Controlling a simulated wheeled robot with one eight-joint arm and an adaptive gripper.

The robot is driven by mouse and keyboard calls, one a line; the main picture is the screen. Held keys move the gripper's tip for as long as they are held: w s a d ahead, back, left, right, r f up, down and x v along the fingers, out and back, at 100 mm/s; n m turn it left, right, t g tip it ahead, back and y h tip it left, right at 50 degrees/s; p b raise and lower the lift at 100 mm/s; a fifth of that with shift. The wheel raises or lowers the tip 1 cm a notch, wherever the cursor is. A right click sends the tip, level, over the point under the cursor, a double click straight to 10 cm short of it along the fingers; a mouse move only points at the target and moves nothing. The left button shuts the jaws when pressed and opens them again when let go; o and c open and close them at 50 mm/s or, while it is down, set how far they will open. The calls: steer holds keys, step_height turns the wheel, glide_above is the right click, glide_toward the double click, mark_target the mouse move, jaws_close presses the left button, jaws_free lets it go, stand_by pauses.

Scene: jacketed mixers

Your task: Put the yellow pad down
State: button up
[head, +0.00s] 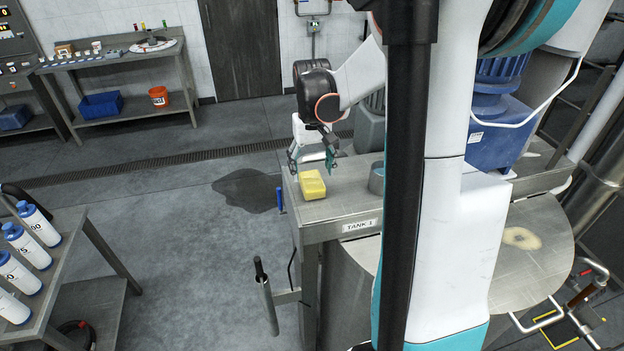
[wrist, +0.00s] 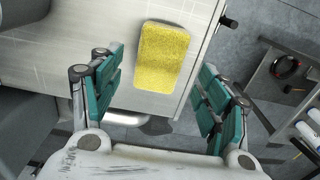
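The yellow pad (head: 312,184) lies flat on the metal top of the tank stand (head: 340,206), near its left edge. It also shows in the wrist view (wrist: 163,57), near the edge of the metal surface. My gripper (head: 311,159) is just behind and above the pad in the head view. In the wrist view its two teal-padded fingers (wrist: 158,93) are spread wide with nothing between them, and the pad is beyond the fingertips, apart from them.
A grey-blue round container (head: 376,178) stands right of the pad on the same top. A sign reading TANK 1 (head: 359,225) is on its front edge. A cart with several white bottles (head: 38,225) stands at left.

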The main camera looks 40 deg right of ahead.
mark_target(311, 180)
step_height(311, 180, up, 6)
steer(key=shift+r, duration=0.25)
steer(key=shift+w+f, duration=0.1)
stand_by(0.4)
